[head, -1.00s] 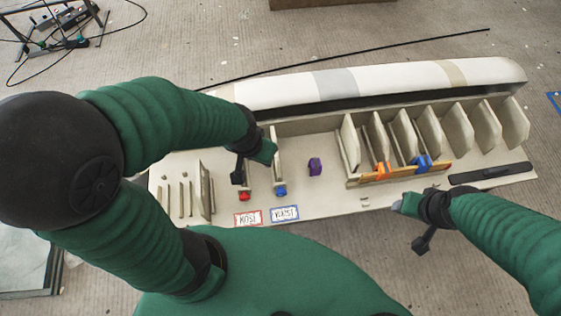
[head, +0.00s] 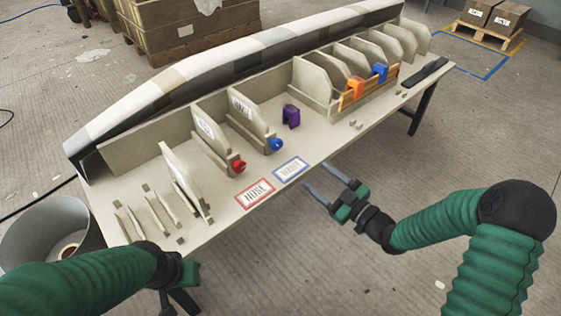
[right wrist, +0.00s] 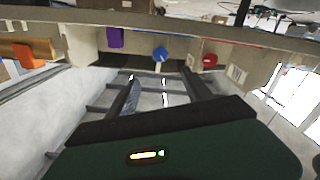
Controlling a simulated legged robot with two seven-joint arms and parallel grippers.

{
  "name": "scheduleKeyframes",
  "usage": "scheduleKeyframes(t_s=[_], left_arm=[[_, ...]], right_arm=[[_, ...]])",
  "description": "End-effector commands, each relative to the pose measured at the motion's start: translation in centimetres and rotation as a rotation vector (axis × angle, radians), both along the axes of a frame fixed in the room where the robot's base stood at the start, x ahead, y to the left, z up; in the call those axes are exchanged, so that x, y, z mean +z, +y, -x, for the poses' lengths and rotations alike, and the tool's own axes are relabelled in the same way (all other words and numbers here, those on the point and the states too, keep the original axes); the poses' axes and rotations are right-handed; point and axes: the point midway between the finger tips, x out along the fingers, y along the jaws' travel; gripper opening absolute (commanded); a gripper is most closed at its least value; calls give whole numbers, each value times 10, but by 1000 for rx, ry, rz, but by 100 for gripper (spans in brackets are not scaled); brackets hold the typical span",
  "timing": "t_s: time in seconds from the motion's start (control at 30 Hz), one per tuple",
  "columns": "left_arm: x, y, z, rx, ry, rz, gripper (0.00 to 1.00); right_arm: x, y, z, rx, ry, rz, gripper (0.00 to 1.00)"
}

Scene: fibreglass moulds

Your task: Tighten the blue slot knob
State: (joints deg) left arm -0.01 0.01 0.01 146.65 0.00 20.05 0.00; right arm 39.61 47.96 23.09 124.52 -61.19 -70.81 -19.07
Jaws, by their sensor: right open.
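The blue knob (head: 277,145) sits at the front end of a slot that holds an upright panel (head: 247,112), behind the blue-bordered label (head: 290,170). It also shows in the right wrist view (right wrist: 160,53), beyond and between my fingers. My right gripper (head: 318,178) is open and empty, off the table's front edge and apart from the knob. Its fingers show in the right wrist view (right wrist: 165,88). My left gripper (head: 182,280) is low at the table's front left; its fingers are not clear.
A red knob (head: 238,166) is on the neighbouring slot, behind a red-bordered label (head: 255,193). A purple clamp (head: 291,116) stands right of the blue knob. Orange (head: 355,87) and blue (head: 379,72) clamps sit on the rack. A bin (head: 50,235) stands at left.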

Motion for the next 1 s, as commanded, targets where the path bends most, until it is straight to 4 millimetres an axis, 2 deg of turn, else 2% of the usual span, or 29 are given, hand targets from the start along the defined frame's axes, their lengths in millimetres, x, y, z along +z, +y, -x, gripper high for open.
scheduleKeyframes(t_s=[0.17, 0.4, 0.6, 0.8, 1.0], left_arm=[[-18, 0, 0, 0, -1, 0, 36], [-50, 0, 0, 0, 0, 0, 36], [-70, 0, 0, 0, 0, 0, 36], [-76, 0, 0, 0, 0, 0, 36], [-75, 0, 0, 0, 0, 0, 36]], right_arm=[[-2, 24, -27, 5, -2, 4, 59], [-4, 62, -79, 4, -2, 5, 59], [-2, 88, -115, 1, 0, 5, 59], [2, 98, -130, 0, 2, 4, 59], [3, 99, -131, 0, 4, 4, 59]])
